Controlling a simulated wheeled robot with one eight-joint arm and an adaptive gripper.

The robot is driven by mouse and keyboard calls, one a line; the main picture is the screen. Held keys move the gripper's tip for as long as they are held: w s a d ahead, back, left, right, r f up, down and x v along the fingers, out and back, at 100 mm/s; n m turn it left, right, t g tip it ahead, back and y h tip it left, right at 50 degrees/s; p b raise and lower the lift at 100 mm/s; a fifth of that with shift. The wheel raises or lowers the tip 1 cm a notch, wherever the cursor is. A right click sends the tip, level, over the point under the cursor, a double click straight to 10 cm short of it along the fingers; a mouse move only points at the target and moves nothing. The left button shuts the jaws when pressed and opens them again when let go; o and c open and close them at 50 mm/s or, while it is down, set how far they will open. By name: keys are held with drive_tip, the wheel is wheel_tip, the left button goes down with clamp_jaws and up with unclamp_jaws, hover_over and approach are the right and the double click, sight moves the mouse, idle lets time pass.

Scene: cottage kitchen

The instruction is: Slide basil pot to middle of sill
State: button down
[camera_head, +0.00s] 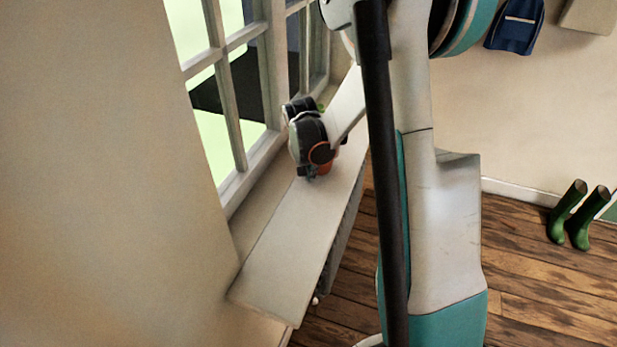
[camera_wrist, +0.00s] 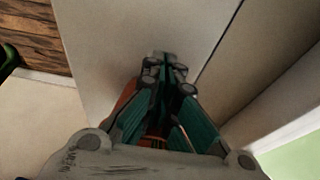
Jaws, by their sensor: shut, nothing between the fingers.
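The pale sill (camera_head: 285,240) runs beneath the window, and it fills much of the wrist view (camera_wrist: 105,40). My gripper (camera_head: 308,171) is low over the sill's middle to far part in the head view. In the wrist view my gripper (camera_wrist: 164,70) is shut, with its fingertips together over the pale surface and nothing between them. No whole basil pot can be made out. A small bit of green shows just behind my gripper in the head view and may be basil leaves. Orange patches show beside the fingers; I cannot tell whether they are pot or gripper.
The paned window (camera_head: 240,95) and its frame border the sill on the left. The near part of the sill is clear. Green boots (camera_head: 577,215) stand on the wooden floor at the right, away from the sill. A blue bag (camera_head: 515,28) hangs on the back wall.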

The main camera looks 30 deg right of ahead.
drive_tip(key=w+d, duration=0.2)
drive_tip(key=w+d+b, duration=0.1)
drive_tip(key=w+d, duration=0.1)
drive_tip(key=d, duration=0.1)
drive_tip(key=w+d, duration=0.2)
drive_tip(key=d, duration=0.1)
drive_tip(key=shift+w+f, duration=0.1)
drive_tip(key=shift+w, duration=0.1)
drive_tip(key=shift+s, duration=0.1)
